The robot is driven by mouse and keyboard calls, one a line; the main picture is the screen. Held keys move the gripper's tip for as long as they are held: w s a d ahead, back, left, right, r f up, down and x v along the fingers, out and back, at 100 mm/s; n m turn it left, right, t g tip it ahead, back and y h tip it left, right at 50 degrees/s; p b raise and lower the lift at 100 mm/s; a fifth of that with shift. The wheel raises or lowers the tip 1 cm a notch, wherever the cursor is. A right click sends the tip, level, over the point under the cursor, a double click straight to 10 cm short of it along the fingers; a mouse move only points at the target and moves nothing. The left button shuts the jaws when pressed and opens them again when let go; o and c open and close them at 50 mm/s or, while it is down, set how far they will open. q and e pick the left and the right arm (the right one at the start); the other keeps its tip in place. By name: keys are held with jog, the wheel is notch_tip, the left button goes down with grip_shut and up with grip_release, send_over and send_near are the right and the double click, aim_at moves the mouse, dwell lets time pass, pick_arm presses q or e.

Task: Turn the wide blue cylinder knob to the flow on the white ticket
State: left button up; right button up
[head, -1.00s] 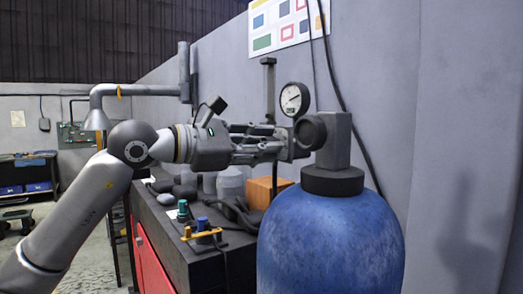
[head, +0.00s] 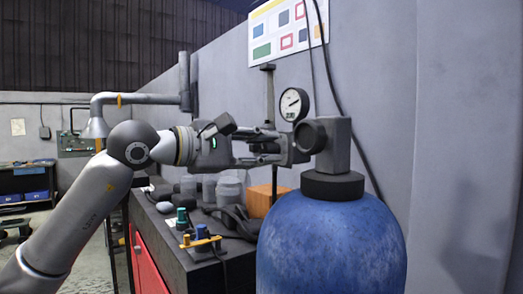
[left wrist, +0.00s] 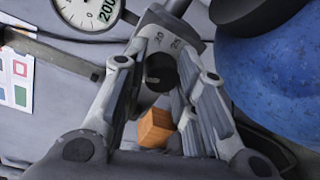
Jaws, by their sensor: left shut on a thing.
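The wide blue cylinder (head: 332,245) stands at the right of the head view, with a dark collar and a grey regulator block (head: 338,142) on top. Its dark round knob shows in the left wrist view (left wrist: 160,72), beside a dial marked 20 and 25. My left gripper (head: 288,148) is shut on the knob, with a finger on either side of it. I cannot make out a white ticket for certain. My right gripper is not in view.
A dark bench (head: 185,238) with a red front stands left of the cylinder. It bears jars, an orange block (head: 262,196) and small green and blue knobs on fittings. A chart (head: 287,28) hangs on the grey wall, and dark hoses run down it.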

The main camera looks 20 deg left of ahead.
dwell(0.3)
pick_arm(q)
jog(key=o, duration=1.1)
jog(key=shift+c, duration=0.2)
jog(key=f+v, duration=0.1)
jog(key=v, duration=1.1)
jog(key=shift+r, duration=0.4)
